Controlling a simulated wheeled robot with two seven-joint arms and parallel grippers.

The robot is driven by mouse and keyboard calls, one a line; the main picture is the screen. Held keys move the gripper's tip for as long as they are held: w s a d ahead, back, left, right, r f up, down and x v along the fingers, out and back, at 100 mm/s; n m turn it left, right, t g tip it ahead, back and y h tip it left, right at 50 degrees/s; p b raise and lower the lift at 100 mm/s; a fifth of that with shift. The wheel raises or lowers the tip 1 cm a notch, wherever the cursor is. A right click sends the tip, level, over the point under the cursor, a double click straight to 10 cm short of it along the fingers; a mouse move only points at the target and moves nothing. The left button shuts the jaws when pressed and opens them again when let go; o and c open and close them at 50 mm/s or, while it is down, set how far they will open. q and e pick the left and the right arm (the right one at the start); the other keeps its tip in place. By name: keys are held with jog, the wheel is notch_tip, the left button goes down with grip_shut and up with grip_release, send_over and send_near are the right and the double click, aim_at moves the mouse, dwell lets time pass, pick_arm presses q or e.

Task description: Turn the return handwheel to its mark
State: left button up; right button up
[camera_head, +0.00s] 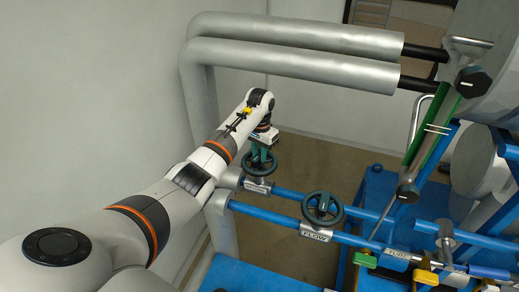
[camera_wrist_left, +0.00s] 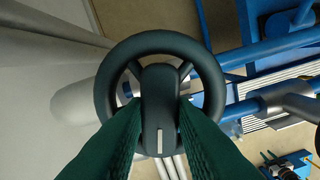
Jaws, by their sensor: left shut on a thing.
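The return handwheel (camera_head: 260,164) is a dark ring on the farther blue pipe, with a small tag (camera_head: 257,186) below it whose lettering is hard to read. My left gripper (camera_head: 263,152) reaches down onto it from above. In the left wrist view the handwheel (camera_wrist_left: 104,88) fills the middle, with spokes and a raised dark hub bar. A short white line shows at the bar's lower end. The green fingers of my left gripper (camera_wrist_left: 160,112) are shut on the bar, one on each side. A mark on the fixed part cannot be made out. My right gripper is not in view.
A second handwheel (camera_head: 323,208) with a FLOW tag (camera_head: 315,234) stands to the right on the nearer blue pipe (camera_head: 270,215). Thick grey pipes (camera_head: 300,60) run behind and above. A green sight tube (camera_head: 428,128) and valves with green and yellow handles (camera_head: 428,277) are at right.

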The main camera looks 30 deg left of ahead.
pick_arm(q)
jog(key=shift+n, duration=0.3)
dwell(0.4)
jog(key=o, duration=1)
